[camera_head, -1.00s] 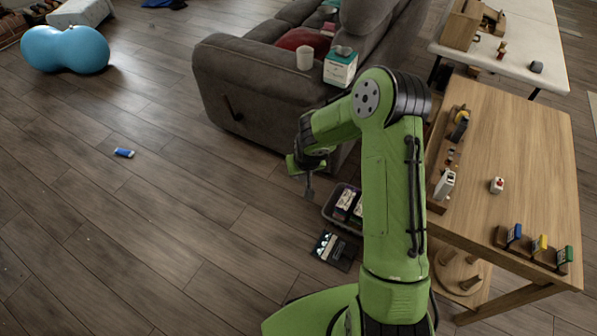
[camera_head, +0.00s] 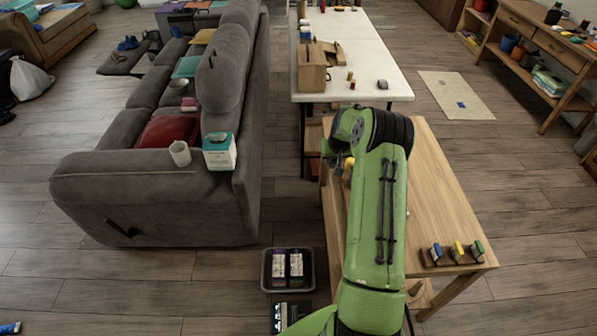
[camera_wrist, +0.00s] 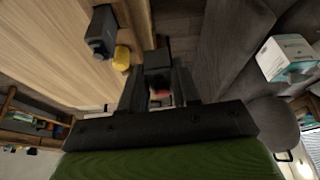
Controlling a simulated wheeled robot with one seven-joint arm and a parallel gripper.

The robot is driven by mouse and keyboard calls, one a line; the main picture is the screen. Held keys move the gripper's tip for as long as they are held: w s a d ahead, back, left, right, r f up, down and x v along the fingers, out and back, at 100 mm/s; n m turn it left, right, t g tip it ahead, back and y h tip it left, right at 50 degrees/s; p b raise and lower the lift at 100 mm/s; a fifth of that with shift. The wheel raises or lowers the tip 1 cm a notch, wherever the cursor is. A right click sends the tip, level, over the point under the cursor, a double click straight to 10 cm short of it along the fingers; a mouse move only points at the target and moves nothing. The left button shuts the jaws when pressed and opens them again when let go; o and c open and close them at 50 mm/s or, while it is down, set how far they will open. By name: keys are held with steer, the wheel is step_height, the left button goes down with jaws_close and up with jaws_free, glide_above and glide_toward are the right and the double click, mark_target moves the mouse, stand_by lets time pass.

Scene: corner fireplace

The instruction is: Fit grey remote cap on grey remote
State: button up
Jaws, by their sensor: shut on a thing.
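My gripper (camera_wrist: 159,88) is shut on a small dark grey piece (camera_wrist: 157,59) in the wrist view; I cannot tell for sure that it is the grey remote cap. In the head view my gripper (camera_head: 334,156) is beside the left edge of the wooden table (camera_head: 440,190), partly hidden by my arm. A dark grey block (camera_wrist: 101,33) lies on the wooden table in the wrist view, apart from my gripper, with a yellow piece (camera_wrist: 122,58) beside it. I cannot tell whether this block is the grey remote. My arm hides part of the table.
A wooden rack (camera_head: 452,258) with blue, yellow and green pieces stands at the table's near end. A grey sofa (camera_head: 160,190) stands left, carrying a tissue box (camera_head: 219,152) and white cup (camera_head: 180,153). A dark bin (camera_head: 288,270) is on the floor. A white table (camera_head: 350,60) stands behind.

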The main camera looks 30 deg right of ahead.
steer(key=s+d+r+p, duration=0.2)
steer(key=s+d+r, duration=0.1)
steer(key=d, duration=0.5)
steer(key=shift+d+r+m, duration=0.2)
steer(key=shift+r+m, duration=0.2)
steer(key=shift+r, duration=0.2)
steer(key=shift+s+b, duration=0.1)
steer(key=shift+b, duration=0.2)
step_height(320, 180, down, 6)
steer(key=b, duration=0.5)
steer(key=shift+a+f, duration=0.1)
steer(key=shift+f, duration=0.1)
steer(key=shift+f+b, duration=1.45)
steer(key=shift+b, duration=0.2)
stand_by(0.6)
steer(key=o, duration=1.1)
steer(key=shift+r, duration=0.1)
